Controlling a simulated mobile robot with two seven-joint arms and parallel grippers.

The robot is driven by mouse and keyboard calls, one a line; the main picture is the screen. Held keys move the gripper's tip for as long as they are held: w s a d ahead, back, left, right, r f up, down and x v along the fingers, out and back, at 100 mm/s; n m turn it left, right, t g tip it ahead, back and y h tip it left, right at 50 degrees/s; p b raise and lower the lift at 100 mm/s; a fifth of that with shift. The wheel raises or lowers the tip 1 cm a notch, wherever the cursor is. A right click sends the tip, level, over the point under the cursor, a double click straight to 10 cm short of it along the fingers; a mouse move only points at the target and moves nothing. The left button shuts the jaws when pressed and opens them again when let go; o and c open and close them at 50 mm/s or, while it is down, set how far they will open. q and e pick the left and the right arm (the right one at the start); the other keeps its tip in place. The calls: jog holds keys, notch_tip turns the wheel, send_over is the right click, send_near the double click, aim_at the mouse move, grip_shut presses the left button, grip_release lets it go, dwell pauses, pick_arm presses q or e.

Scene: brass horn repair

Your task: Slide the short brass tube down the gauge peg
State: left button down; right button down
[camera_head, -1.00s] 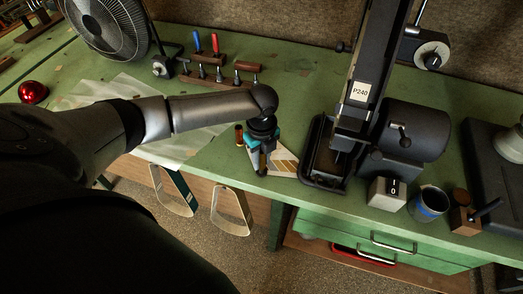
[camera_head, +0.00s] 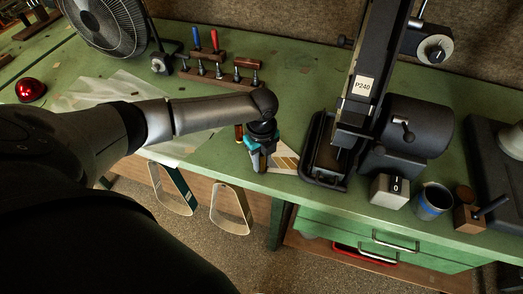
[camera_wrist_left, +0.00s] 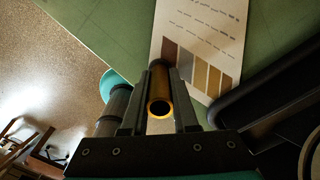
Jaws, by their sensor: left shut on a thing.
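The short brass tube (camera_wrist_left: 160,106) is between the fingers of my left gripper (camera_wrist_left: 160,88) in the left wrist view, its open end facing the camera. The left gripper is shut on it; it also shows in the head view (camera_head: 262,160), by the bench's front edge. A dark grey stepped cylinder (camera_wrist_left: 114,104), perhaps the gauge peg, stands left of the fingers with a teal part (camera_wrist_left: 108,82) behind it. I cannot tell whether any peg is inside the tube. In the head view an upright brown-orange cylinder (camera_head: 239,132) stands just left of the gripper. My right gripper is not in view.
A printed card with colour swatches (camera_wrist_left: 200,45) lies beyond the fingers. A belt grinder (camera_head: 345,130) with a black tray stands close to the right. A wooden rack of tools (camera_head: 215,78) is behind. Two belt loops (camera_head: 230,212) hang off the bench front.

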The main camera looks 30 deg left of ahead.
pick_arm(q)
jog(key=shift+f, duration=0.1)
jog(key=c, duration=0.6)
grip_release()
notch_tip(320, 180, up, 15)
jog(key=p, duration=0.1)
jog(key=shift+p, duration=0.35)
jog(key=shift+d, duration=0.1)
